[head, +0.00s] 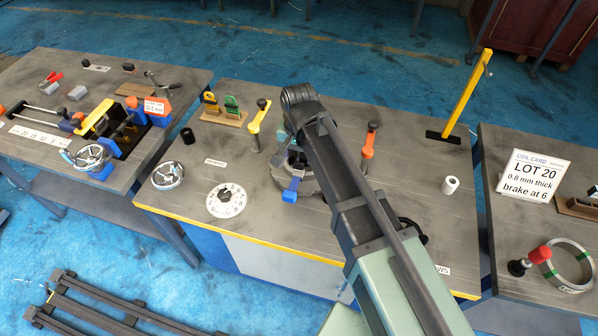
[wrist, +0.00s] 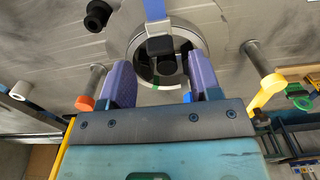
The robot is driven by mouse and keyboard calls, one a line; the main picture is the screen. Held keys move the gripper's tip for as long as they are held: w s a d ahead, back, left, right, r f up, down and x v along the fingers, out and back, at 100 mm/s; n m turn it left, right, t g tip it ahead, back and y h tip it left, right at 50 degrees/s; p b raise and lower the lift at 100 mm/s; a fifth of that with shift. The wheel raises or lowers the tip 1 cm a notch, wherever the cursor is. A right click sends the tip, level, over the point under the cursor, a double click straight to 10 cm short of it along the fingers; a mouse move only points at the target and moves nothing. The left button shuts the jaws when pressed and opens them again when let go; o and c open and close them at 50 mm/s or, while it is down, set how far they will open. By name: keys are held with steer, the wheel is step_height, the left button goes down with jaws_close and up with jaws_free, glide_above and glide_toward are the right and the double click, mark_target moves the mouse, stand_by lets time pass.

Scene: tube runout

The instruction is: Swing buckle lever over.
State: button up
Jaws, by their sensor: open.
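A round grey metal ring fixture (wrist: 207,55) sits on the middle bench, with a dark opening. A blue lever-like piece (head: 290,192) sticks out from its front side; a blue bar with a dark block (wrist: 155,12) shows in the wrist view. I cannot tell for sure which part is the buckle lever. A yellow lever (head: 256,122) and an orange lever (head: 369,142) stand on posts either side. My gripper (wrist: 162,75) is open, its two purple-padded fingers apart over the ring with nothing between them. My arm hides much of the fixture in the head view.
A dial (head: 226,200), a handwheel (head: 168,176), a white roll (head: 450,185) and a tall yellow arm (head: 470,95) on a black base are on or beside the bench top. A lot card (head: 529,184) stands on the right bench.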

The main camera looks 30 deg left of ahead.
mark_target(299, 163)
step_height(299, 163, down, 3)
steer(key=shift+f+b, duration=0.2)
steer(key=shift+b, duration=0.65)
steer(key=shift+r, duration=0.1)
